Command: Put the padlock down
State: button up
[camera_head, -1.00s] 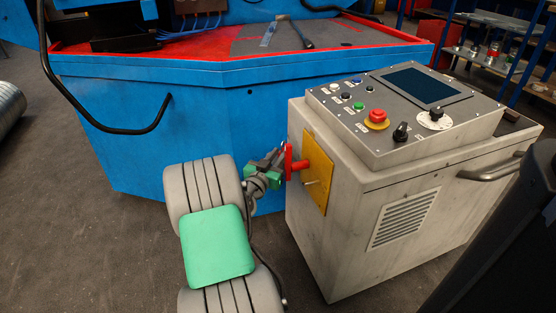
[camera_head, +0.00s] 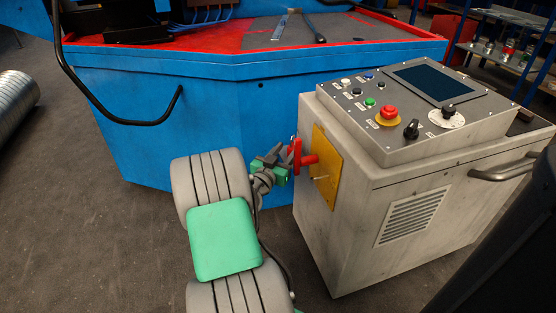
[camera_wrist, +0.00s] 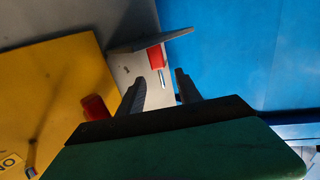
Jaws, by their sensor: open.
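The padlock (camera_wrist: 157,57) shows in the wrist view as a small red block with a shiny metal bar beside it. It is beyond my fingertips, against a grey surface, partly under a dark grey ledge-like piece. In the head view a red upright shape (camera_head: 297,153) stands just right of my gripper (camera_head: 277,162); I cannot tell padlock from red handle there. My gripper also shows in the wrist view (camera_wrist: 160,88), with two dark fingers apart and nothing seen between them. I cannot tell whether a fingertip touches the padlock.
A yellow plate (camera_head: 325,170) with a red handle (camera_wrist: 95,107) and a small pin is on the grey control cabinet's (camera_head: 350,230) left side. A blue machine (camera_head: 150,150) stands close behind my gripper.

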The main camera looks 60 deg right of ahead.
jog(key=a+p, duration=0.2)
jog(key=a, duration=0.9)
jog(key=w+a+f+n+t+y, duration=0.1)
jog(key=w+a+f+n+y, duration=0.15)
jog(key=w+a+y, duration=0.45)
jog(key=w+a+f+n+t+y, duration=0.1)
jog(key=w+a+f+n+y, duration=0.2)
jog(key=a, duration=0.7)
jog(key=s+a+r+n+y, duration=0.1)
jog(key=a+n+y, duration=0.3)
jog(key=a, duration=0.9)
jog(key=s+a+r+n+y, duration=0.2)
jog(key=a+n, duration=0.6)
jog(key=a, duration=0.5)
jog(key=shift+s+a+r+y, duration=0.15)
jog(key=shift+s+r+y, duration=0.1)
jog(key=shift+r+y, duration=0.7)
